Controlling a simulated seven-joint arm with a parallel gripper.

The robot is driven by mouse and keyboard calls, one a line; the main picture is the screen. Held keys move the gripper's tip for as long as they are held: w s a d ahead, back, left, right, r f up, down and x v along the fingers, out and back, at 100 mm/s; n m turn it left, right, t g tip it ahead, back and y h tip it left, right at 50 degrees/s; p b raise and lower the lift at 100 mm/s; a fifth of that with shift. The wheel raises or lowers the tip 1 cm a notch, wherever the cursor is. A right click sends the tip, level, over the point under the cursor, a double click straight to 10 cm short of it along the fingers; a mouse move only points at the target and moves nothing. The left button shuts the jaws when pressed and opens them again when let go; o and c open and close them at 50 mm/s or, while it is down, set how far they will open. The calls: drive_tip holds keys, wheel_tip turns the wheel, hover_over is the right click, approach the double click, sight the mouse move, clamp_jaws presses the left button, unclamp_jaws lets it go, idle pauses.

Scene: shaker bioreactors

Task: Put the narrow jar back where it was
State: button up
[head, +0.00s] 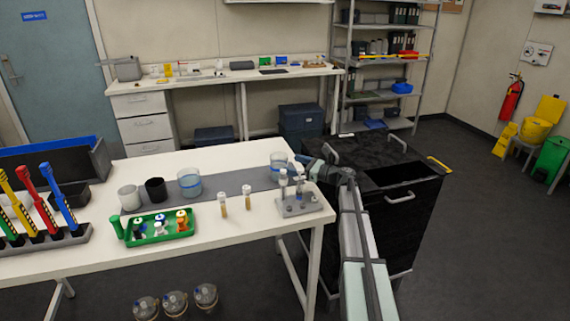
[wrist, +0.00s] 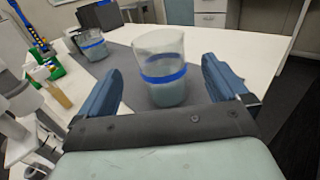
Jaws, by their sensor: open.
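A clear jar with a blue band (head: 278,161) stands upright on the grey strip near the right end of the white table. In the wrist view the same jar (wrist: 166,84) stands between the two open fingers of my gripper (wrist: 161,66), with a visible gap on each side. My gripper (head: 299,162) is at the table's right end, beside the jar, and holds nothing. A second clear jar with a blue band (head: 190,183) stands further left on the strip; it also shows in the wrist view (wrist: 92,45). I cannot tell for certain which jar is narrower.
In front are a green tray (head: 160,228), two small vials (head: 235,198) and a grey rack (head: 300,205). The strip between the two jars is clear.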

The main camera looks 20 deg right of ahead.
drive_tip(key=shift+v, duration=2.65)
